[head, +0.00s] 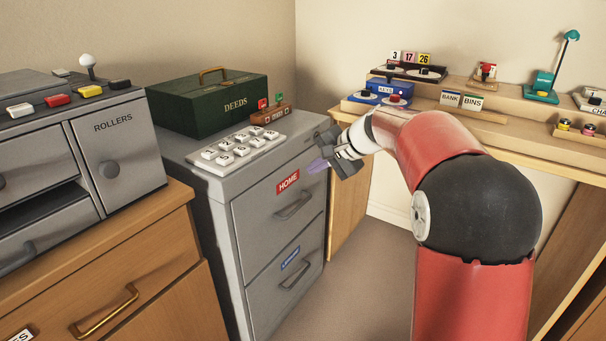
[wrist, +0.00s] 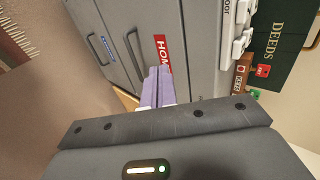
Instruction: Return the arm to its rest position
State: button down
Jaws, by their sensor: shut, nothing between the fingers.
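My gripper (head: 318,165) is at the end of my red and black arm, in front of the upper right part of the grey filing cabinet (head: 222,228). Its pale purple fingers are together and hold nothing. In the wrist view the fingers (wrist: 157,88) show close together, with the red HOME label (wrist: 162,54) of the cabinet's top drawer just beyond them. The arm is bent and reaches out from the lower right of the head view. I cannot tell the exact gap between the fingers and the drawer front.
A white key panel (head: 238,150), a green DEEDS box (head: 208,104) and a small wooden block with flags (head: 265,115) stand on the cabinet. A grey ROLLERS unit (head: 118,150) is at left. A wooden desk (head: 520,143) with several items is at right. The floor (head: 365,275) between is clear.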

jog(key=s+d+r+n+h, duration=0.1)
jog(key=s+d+n+h, duration=0.1)
jog(key=s, duration=0.7)
jog(key=s+d+r+n+h, duration=0.1)
jog(key=s+d+r, duration=0.1)
jog(key=s, duration=0.7)
jog(key=s+d+f+n+h, duration=0.2)
jog(key=s+d+f, duration=0.1)
jog(key=s, duration=0.6)
jog(key=s+d+f+n+h, duration=0.2)
jog(key=s+f, duration=0.3)
jog(key=s, duration=0.4)
jog(key=shift+s+d+h, duration=0.3)
jog(key=shift+s+d, duration=0.1)
jog(key=c, duration=2.1)
grip_release()
jog(key=shift+c, duration=0.2)
